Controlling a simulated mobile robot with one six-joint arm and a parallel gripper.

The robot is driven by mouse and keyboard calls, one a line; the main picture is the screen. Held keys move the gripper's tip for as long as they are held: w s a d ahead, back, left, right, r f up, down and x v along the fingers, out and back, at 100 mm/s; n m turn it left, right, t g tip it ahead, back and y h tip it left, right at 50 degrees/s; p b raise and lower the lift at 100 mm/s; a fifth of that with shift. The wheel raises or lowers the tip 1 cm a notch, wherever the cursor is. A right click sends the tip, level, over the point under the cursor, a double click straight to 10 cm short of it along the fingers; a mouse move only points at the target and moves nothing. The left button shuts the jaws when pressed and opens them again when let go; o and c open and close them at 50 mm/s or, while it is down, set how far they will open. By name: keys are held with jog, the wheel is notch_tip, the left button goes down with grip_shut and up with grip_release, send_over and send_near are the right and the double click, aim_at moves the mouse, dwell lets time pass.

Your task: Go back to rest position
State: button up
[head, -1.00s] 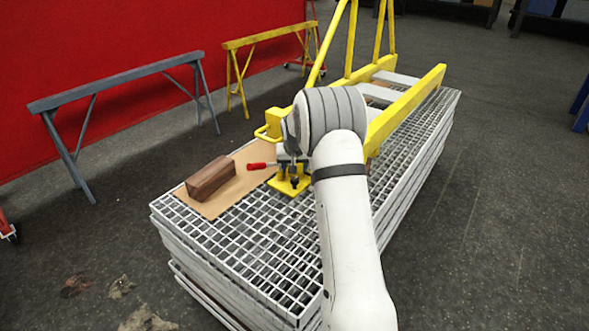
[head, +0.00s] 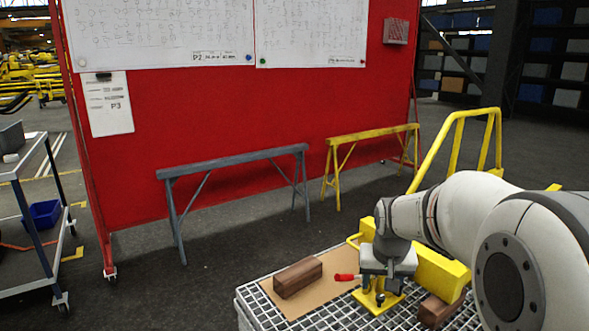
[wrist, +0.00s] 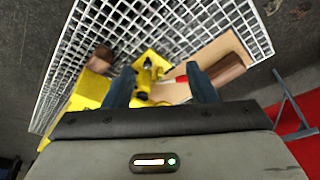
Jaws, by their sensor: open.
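My gripper (wrist: 160,90) is open in the wrist view, its two dark fingers spread apart with nothing held between them. Beyond and below the fingers are a yellow boom part (wrist: 88,88) and a clamp with a red handle (wrist: 182,79). In the head view my arm reaches in from the right, and the gripper end (head: 388,262) is above the grating table (head: 295,323). The clamp's red handle (head: 346,277) shows just left of it. The yellow boom (head: 442,272) is partly hidden behind my arm. The fingertips are hard to make out in the head view.
A brown wooden block (head: 298,277) lies on a cardboard sheet (head: 318,293); another block (head: 437,310) is at the boom. Grey (head: 235,160) and yellow (head: 372,133) trestles stand before a red board (head: 240,110). A cart (head: 30,220) is at left. Floor between is clear.

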jog(key=s+a+r+p, duration=0.2)
jog(key=s+r, duration=0.1)
jog(key=s, duration=0.7)
jog(key=s+a+r+n+p, duration=0.1)
jog(key=s+a+r+p, duration=0.1)
jog(key=s, duration=0.9)
jog(key=shift+a+r+n+g+y+p, duration=0.15)
jog(key=shift+r+n+g+y+p, duration=0.15)
jog(key=shift+r+g+p, duration=0.15)
jog(key=shift+s, duration=0.1)
